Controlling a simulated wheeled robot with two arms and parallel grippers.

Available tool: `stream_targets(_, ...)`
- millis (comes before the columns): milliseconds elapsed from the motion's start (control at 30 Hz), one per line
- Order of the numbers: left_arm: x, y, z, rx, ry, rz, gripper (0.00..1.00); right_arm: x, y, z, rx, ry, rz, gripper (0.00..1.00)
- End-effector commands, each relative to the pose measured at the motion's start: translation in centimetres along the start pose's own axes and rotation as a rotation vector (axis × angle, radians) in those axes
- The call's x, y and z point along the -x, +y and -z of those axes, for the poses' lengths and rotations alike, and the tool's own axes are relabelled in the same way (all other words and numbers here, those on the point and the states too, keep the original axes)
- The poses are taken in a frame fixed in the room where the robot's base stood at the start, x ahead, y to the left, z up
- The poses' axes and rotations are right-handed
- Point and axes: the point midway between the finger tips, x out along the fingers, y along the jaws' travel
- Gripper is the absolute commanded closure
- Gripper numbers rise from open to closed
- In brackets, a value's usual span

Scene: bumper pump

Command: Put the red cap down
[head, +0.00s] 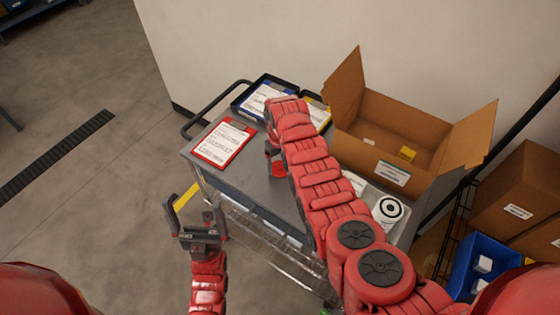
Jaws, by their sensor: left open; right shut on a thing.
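The red cap (279,170) shows as a small red disc at the middle of the grey cart top (250,180), just below my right gripper (272,151). My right gripper reaches over the cart from the right and is shut on the cap. The red arm hides part of the gripper and the cap's right side. I cannot tell whether the cap touches the cart top. My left gripper (190,213) is open and empty, in front of the cart's left side and away from the cap.
A red-framed sheet (223,143) lies left of the cap. A black tray (250,98) with papers is behind. An open cardboard box (400,125) and a white roll (389,209) stand right. A blue bin (483,257) is at lower right.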

Motion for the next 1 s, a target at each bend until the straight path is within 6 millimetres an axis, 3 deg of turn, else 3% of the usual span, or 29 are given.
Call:
stream_targets(333, 0.4, 0.0, -0.1, 0.0, 0.0, 0.0, 0.0, -0.5, 0.0, 0.0, -0.001, 0.002, -0.001, 0.69)
stream_targets(367, 0.3, 0.0, -0.1, 0.0, 0.0, 0.0, 0.0, -0.3, 0.0, 0.0, -0.001, 0.002, -0.001, 0.12)
stream_targets(433, 0.2, 0.0, 0.0, 0.0, 0.0, 0.0, 0.0, -0.3, 0.0, 0.1, -0.001, 0.002, -0.001, 0.0)
stream_targets(800, 0.2, 0.0, 0.0, 0.0, 0.0, 0.0, 0.0, 0.2, 0.1, 0.1, -0.001, 0.004, -0.001, 0.0)
stream_targets(1000, 0.9, 0.0, -0.1, 0.0, 0.0, 0.0, 0.0, 2.1, 0.1, 0.3, -0.001, 0.011, -0.003, 0.0)
